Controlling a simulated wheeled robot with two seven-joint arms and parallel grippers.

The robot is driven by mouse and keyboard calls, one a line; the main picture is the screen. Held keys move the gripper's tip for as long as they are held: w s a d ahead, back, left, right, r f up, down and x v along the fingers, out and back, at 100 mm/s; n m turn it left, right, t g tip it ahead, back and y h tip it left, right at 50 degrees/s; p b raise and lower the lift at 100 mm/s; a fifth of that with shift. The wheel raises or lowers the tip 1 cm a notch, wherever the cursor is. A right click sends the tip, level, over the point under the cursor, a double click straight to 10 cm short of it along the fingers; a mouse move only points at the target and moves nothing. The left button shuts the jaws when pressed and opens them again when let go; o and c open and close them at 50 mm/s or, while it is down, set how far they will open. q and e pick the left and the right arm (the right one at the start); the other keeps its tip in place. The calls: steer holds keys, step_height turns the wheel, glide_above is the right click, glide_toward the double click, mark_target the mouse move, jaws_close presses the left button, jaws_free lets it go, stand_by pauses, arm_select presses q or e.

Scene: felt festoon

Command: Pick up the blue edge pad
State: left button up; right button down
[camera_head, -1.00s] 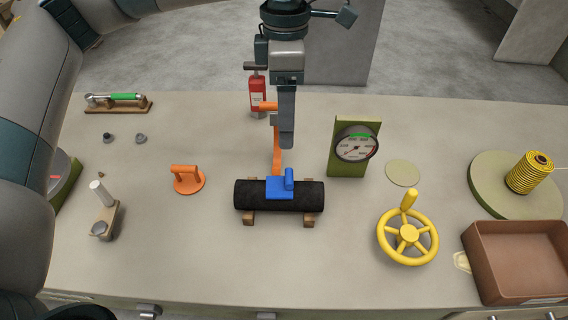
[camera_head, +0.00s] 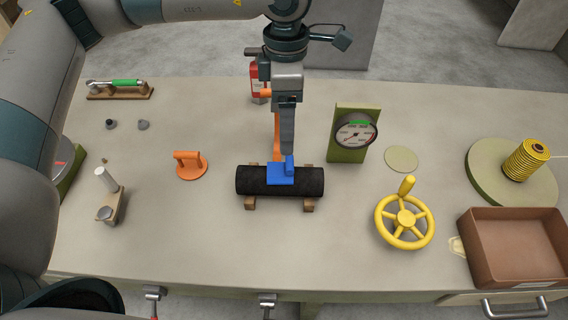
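The blue edge pad (camera_head: 280,175), a flat plate with a raised grip at its right rear, lies on top of a black roller (camera_head: 307,182). The roller rests across two wooden supports (camera_head: 250,202). My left gripper (camera_head: 287,151) points straight down, with its fingertips at or just above the pad's raised grip. I see it edge-on, with one grey finger hiding the other, so its opening and any contact with the pad are unclear. My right gripper is not in view.
An orange upright piece (camera_head: 277,135) stands close behind the roller. A gauge on a green block (camera_head: 350,135) and a yellow handwheel (camera_head: 405,219) are to the right, with a brown tray (camera_head: 510,250) beyond. An orange handle (camera_head: 190,166) sits on the left.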

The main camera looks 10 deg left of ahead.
mark_target(287, 161)
arm_select(q)
steer(key=f+p, duration=0.1)
steer(key=f, duration=0.2)
steer(key=f+p, duration=0.1)
steer(key=f, duration=0.2)
steer(key=shift+s, duration=0.2)
steer(key=shift+f, duration=0.55)
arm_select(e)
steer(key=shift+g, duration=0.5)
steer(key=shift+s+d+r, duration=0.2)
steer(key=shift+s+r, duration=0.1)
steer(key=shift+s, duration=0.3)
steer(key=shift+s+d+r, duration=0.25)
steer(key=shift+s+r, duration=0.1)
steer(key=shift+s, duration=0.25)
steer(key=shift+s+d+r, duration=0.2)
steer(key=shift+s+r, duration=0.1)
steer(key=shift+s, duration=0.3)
arm_select(q)
steer(key=shift+d, duration=0.1)
steer(key=shift+f+p, duration=0.6)
steer(key=shift+p, duration=0.4)
step_height(287, 161, down, 3)
steer(key=shift+d+p, duration=0.1)
steer(key=shift+p, duration=0.75)
steer(key=shift+f, duration=0.5)
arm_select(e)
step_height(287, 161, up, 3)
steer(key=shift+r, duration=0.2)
